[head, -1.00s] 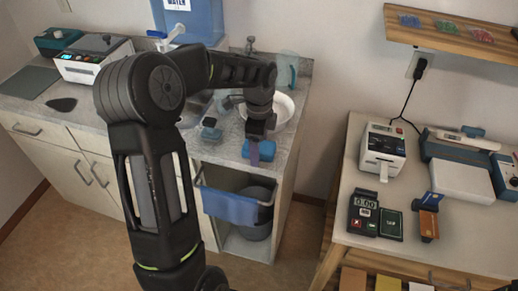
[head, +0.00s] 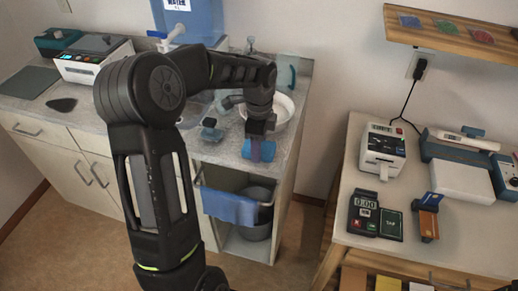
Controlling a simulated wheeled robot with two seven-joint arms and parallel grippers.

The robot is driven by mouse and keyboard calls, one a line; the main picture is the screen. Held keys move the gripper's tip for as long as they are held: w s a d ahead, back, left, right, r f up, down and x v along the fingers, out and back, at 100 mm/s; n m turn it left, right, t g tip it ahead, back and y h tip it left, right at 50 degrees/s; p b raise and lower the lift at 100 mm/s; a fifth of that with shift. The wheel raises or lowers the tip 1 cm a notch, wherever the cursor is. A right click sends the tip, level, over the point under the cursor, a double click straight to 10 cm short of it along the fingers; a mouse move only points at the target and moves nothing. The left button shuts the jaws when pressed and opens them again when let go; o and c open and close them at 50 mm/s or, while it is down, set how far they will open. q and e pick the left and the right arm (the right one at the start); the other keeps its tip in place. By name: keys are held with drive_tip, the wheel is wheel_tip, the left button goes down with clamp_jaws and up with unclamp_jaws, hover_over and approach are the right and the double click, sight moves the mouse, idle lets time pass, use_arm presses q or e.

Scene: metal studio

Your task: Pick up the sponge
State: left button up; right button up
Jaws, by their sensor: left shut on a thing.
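The blue sponge (head: 267,151) is at the front edge of the grey counter, in front of the white basin. My left gripper (head: 256,152) reaches down over it from above, and its jaws are shut on the sponge. A purple-looking finger covers part of the sponge's near side. I cannot tell whether the sponge touches the counter or hangs just above it. My right gripper is not in view.
The white basin (head: 283,112) stands close behind the gripper, and a small dark-and-blue item (head: 211,130) lies to its left. A blue cloth (head: 230,207) hangs below the counter edge, before a grey bucket (head: 258,232). A side table (head: 345,190) stands to the right.

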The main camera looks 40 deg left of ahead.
use_arm(q)
wheel_tip(320, 180, up, 10)
drive_tip(key=shift+b, duration=0.6)
